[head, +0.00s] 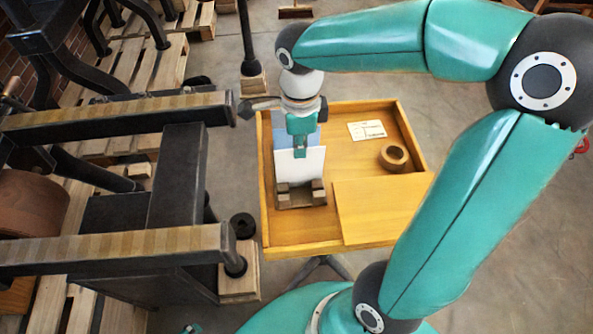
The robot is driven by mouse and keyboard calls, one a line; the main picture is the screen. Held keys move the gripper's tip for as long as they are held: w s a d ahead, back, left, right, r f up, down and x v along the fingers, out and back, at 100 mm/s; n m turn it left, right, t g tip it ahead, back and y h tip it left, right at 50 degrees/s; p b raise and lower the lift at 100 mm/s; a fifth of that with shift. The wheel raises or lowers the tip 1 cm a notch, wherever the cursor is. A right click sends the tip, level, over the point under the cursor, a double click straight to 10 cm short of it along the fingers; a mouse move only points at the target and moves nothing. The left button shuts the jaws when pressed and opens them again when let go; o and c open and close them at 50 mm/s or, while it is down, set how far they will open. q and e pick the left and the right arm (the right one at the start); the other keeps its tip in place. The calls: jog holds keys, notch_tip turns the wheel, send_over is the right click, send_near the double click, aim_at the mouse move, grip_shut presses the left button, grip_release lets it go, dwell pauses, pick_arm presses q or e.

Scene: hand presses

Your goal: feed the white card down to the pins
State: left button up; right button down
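The white card (300,167) stands tilted in the wooden tray, below my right gripper (300,152). The gripper's fingertips meet at the card's upper edge and look shut on it. The card's lower edge is just behind two small brown blocks on a dark base (301,204), which I take to be the pins' place. The pins themselves are too small or hidden to tell. I cannot tell whether the card touches the blocks. A pale blue sheet (283,140) shows behind the card. My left gripper is not in view.
The wooden tray (263,200) also holds a brown tape roll (394,155), a small printed paper (367,130) and a flat wooden board (382,210). A large dark press (178,175) with two long beams stands close on the left. The tray's back middle is clear.

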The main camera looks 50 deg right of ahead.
jog(key=shift+r+p, duration=3.25)
jog(key=shift+r, duration=1.1)
